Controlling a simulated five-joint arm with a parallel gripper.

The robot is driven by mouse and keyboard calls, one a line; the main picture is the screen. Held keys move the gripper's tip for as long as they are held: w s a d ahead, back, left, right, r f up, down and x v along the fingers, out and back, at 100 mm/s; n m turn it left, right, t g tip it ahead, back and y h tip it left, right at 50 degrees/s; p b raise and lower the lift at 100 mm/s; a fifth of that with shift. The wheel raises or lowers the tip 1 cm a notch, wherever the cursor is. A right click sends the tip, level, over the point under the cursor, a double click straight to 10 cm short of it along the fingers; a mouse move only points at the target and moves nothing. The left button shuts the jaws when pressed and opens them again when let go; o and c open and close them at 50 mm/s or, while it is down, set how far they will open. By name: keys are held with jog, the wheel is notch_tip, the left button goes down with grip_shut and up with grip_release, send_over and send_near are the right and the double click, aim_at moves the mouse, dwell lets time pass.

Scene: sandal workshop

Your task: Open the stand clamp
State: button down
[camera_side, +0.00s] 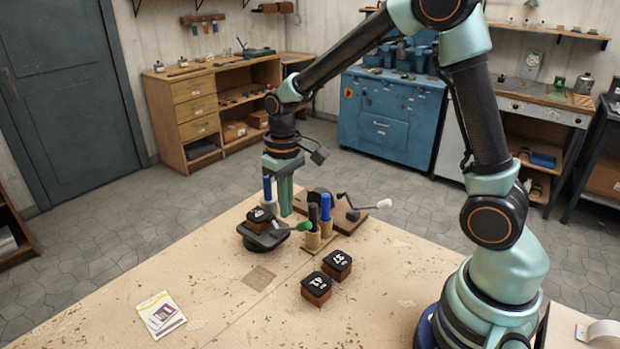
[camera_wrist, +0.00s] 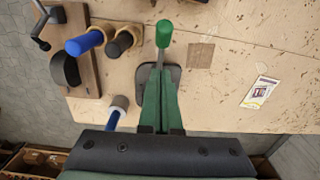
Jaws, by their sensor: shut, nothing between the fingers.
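The stand with its clamp (camera_side: 258,241) is a low dark base on the bench, with a dark-topped brown block (camera_side: 261,220) sitting on it in the side view. A green-handled lever (camera_side: 304,226) sticks out to its right. In the wrist view the green handle (camera_wrist: 164,33) lies just beyond my fingertips, and part of the dark stand (camera_wrist: 175,75) shows beside the fingers. My gripper (camera_side: 285,214) points down with its green fingers shut and empty, close behind the stand. In the wrist view, my gripper (camera_wrist: 159,70) hides the block. I cannot tell whether it touches the stand.
A rack of blue and black handles (camera_side: 319,240) stands to the right. Behind it is a wooden board (camera_side: 348,226) with a white-knobbed crank (camera_side: 384,204). A blue-handled tool (camera_side: 267,188) stands beside my gripper. Two more blocks (camera_side: 317,288) and a card (camera_side: 160,314) lie in front.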

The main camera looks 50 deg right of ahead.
notch_tip(320, 180, up, 7)
jog(key=w, duration=0.1)
dwell(0.5)
jog(key=s+r+t, duration=0.5)
jog(key=s+r, duration=0.1)
jog(key=s, duration=0.6)
jog(key=shift+s+t, duration=0.3)
jog(key=shift+r, duration=0.1)
dwell(1.2)
